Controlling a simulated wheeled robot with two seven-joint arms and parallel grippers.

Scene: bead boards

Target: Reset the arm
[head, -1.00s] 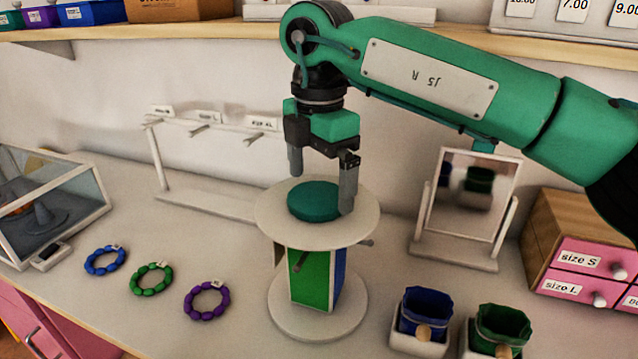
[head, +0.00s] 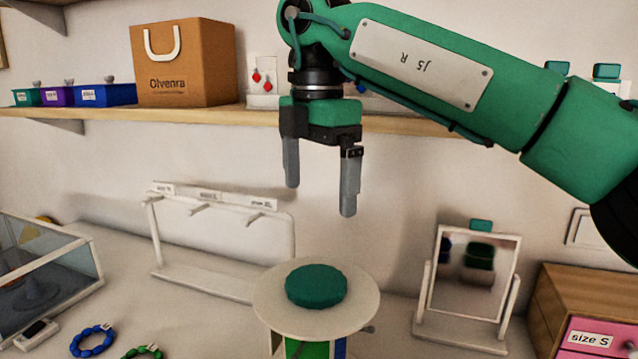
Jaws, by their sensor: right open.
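My right gripper (head: 320,200) hangs in the upper middle of the head view, fingers pointing down. Its two grey fingers are apart with nothing between them. It is above the round white stand (head: 270,305) and clear of it. A teal round pad (head: 316,285) sits on top of the stand. My right arm (head: 500,95) reaches in from the upper right. My left gripper is not in view.
A white rack with pegs (head: 220,280) stands behind left, a small mirror (head: 470,285) to the right. A shelf (head: 200,115) with a brown bag (head: 185,65) runs behind the gripper. A glass case (head: 45,265) and blue bracelet (head: 92,342) are at left.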

